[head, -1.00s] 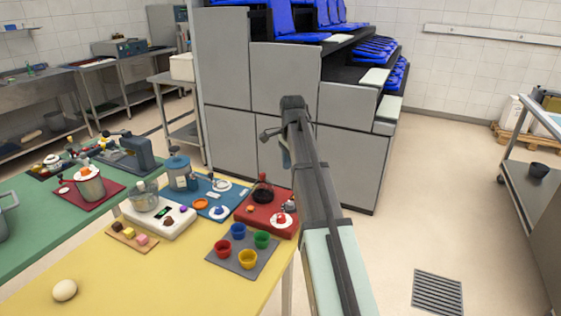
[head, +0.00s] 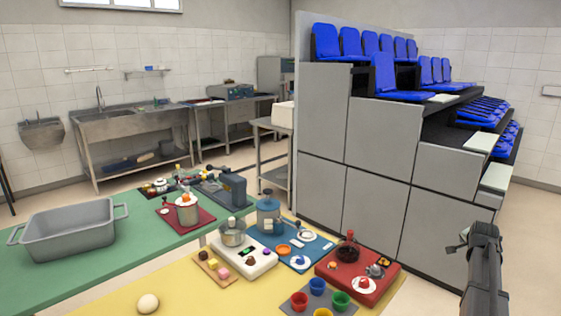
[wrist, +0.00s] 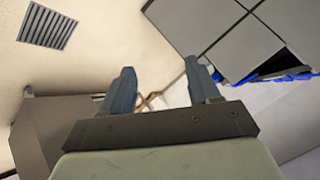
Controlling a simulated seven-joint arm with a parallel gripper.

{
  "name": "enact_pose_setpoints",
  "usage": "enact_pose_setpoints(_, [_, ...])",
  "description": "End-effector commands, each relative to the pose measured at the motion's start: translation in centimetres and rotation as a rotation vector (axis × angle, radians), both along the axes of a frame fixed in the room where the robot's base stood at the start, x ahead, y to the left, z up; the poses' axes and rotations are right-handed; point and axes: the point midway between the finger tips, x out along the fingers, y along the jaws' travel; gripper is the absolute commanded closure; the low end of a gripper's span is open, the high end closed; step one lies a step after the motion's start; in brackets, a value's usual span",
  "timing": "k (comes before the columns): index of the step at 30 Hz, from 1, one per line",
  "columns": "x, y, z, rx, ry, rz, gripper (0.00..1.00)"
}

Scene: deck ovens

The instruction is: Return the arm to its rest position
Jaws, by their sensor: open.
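My arm stands at the lower right of the head view, with my gripper (head: 456,247) at its top end, partly hidden by the wrist. In the wrist view my gripper (wrist: 160,76) shows two blue-grey fingers set well apart, with nothing between them. The gripper is clear of the tables and touches nothing that I can see. Beyond the fingers are pale floor and the grey panels (wrist: 205,20) of a large block.
A stepped grey block with blue seats (head: 322,155) rises behind the tables, left of my arm. A yellow table (head: 205,295) holds cups, trays and small devices. A green table (head: 115,262) carries a grey tub (head: 70,238). A floor grate (wrist: 47,27) shows in the wrist view.

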Motion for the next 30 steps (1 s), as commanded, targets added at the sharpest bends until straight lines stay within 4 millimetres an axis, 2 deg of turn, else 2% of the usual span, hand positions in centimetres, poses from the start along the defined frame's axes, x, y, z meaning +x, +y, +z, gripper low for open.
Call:
enact_pose_setpoints(1, [-0.8, -1.2, -1.0, -0.031, -0.008, 0.003, 0.39])
enact_pose_setpoints(5, [-1.6, -2.0, -3.7, -0.085, -0.005, 0.032, 0.39])
enact_pose_setpoints(8, [-2.1, -1.2, -6.4, -0.103, 0.018, 0.063, 0.39])
enact_pose_setpoints(11, [-2.5, 0.5, -9.6, -0.105, 0.057, 0.102, 0.39])
enact_pose_setpoints(14, [-3.0, 3.3, -13.5, -0.092, 0.115, 0.155, 0.39])
enact_pose_setpoints(20, [-4.8, 10.6, -21.8, -0.043, 0.258, 0.282, 0.39])
enact_pose_setpoints(26, [-8.1, 18.2, -29.4, 0.012, 0.408, 0.417, 0.39])
enact_pose_setpoints(30, [-11.3, 23.3, -34.0, 0.047, 0.513, 0.513, 0.39])
